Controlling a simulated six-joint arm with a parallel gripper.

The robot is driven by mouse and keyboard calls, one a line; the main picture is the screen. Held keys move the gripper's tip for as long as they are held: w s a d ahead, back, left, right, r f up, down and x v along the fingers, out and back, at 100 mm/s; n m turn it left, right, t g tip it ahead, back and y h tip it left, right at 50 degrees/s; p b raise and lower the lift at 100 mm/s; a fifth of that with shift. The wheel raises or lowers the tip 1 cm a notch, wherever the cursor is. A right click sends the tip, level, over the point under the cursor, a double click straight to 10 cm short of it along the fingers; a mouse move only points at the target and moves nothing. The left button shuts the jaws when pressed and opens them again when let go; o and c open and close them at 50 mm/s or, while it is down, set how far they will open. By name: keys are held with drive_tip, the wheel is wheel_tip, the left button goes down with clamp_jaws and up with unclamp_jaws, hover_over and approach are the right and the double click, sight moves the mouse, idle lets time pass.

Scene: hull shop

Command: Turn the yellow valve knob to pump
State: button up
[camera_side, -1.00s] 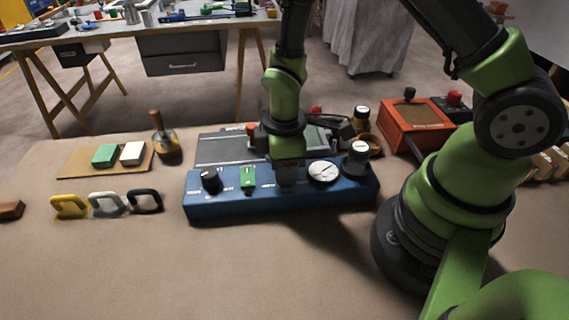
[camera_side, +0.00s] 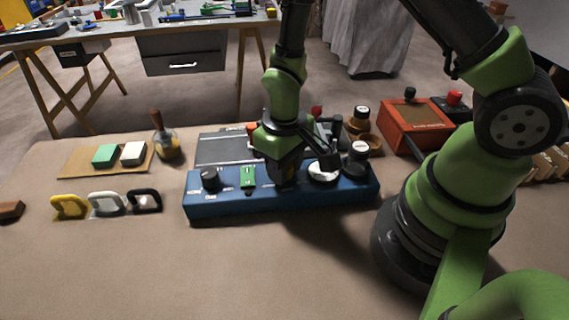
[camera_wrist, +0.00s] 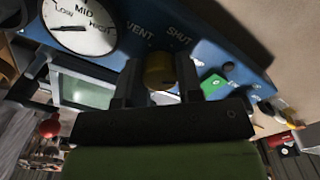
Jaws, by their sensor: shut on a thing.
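The blue panel (camera_side: 220,207) lies on the bench, with a black knob (camera_side: 210,178), a green switch (camera_side: 248,177) and a white dial (camera_side: 322,171) on its face. My gripper (camera_side: 285,178) is over the panel between the green switch and the dial. In the wrist view my gripper (camera_wrist: 158,88) is shut on the yellow valve knob (camera_wrist: 159,70), with one finger on each side. The labels VENT and SHUT show beside the knob. Any other label is hidden behind my gripper. In the side view my gripper hides the knob.
Yellow, white and black handles (camera_side: 107,203) lie left of the panel. Behind them are a board (camera_side: 75,163) with two blocks and a brush (camera_side: 166,140). A red-orange box (camera_side: 412,125) stands at the right. The bench in front of the panel is clear.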

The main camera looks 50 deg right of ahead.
drive_tip(key=shift+m, duration=0.6)
drive_tip(key=o, duration=0.6)
drive_tip(key=shift+o, duration=0.2)
wheel_tip(320, 180, up, 10)
idle(0.3)
drive_tip(key=s+d+r+m+t+y, duration=0.1)
drive_tip(key=s+r+t, duration=0.2)
drive_tip(key=s+r, duration=0.3)
drive_tip(key=s+r+m+t+y, duration=0.1)
drive_tip(key=s+r+t, duration=0.3)
drive_tip(key=r, duration=0.6)
drive_tip(key=shift+s+d+r, duration=0.2)
drive_tip(key=shift+s+d, duration=0.15)
drive_tip(key=shift+s, duration=0.5)
